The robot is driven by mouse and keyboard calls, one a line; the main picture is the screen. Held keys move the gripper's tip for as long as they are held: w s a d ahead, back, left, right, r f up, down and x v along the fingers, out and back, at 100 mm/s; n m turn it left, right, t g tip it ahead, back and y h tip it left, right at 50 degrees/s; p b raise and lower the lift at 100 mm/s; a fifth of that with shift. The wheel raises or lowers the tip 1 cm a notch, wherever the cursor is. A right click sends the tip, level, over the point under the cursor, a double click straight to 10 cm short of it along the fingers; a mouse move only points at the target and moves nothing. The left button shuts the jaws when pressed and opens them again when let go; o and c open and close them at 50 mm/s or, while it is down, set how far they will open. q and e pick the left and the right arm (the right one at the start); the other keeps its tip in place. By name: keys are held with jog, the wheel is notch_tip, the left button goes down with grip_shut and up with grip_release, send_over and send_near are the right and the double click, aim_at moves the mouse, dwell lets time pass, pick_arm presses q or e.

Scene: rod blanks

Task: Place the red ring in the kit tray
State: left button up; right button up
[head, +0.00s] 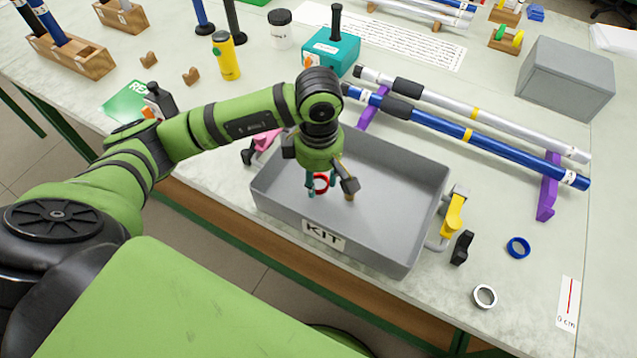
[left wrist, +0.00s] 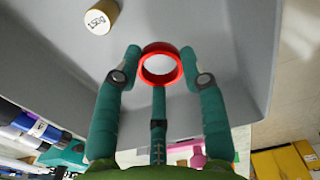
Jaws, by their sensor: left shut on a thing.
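The red ring (head: 321,183) is held in my left gripper (head: 318,188), inside the outline of the grey kit tray (head: 400,215), near its front label. In the left wrist view, the red ring (left wrist: 161,78) sits between the teal fingers of my left gripper (left wrist: 161,70), which are shut on it. The tray floor shows behind it. I cannot tell whether the ring touches the floor. A brass-coloured weight marked 150g (left wrist: 101,15) lies in the tray. My right gripper is not in view.
A blue ring (head: 518,247) and a white ring (head: 485,296) lie right of the tray. Blue and silver rods (head: 470,135) rest on purple supports behind it. A grey box (head: 566,78) stands at the back right. A yellow-handled clamp (head: 453,215) is at the tray's right side.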

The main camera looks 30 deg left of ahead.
aim_at(318, 188)
pick_arm(q)
notch_tip(318, 188, down, 3)
jog(key=shift+f+p, duration=0.1)
jog(key=shift+p, duration=0.45)
jog(key=shift+f, duration=0.45)
jog(key=shift+f, duration=0.15)
jog(key=o, duration=0.9)
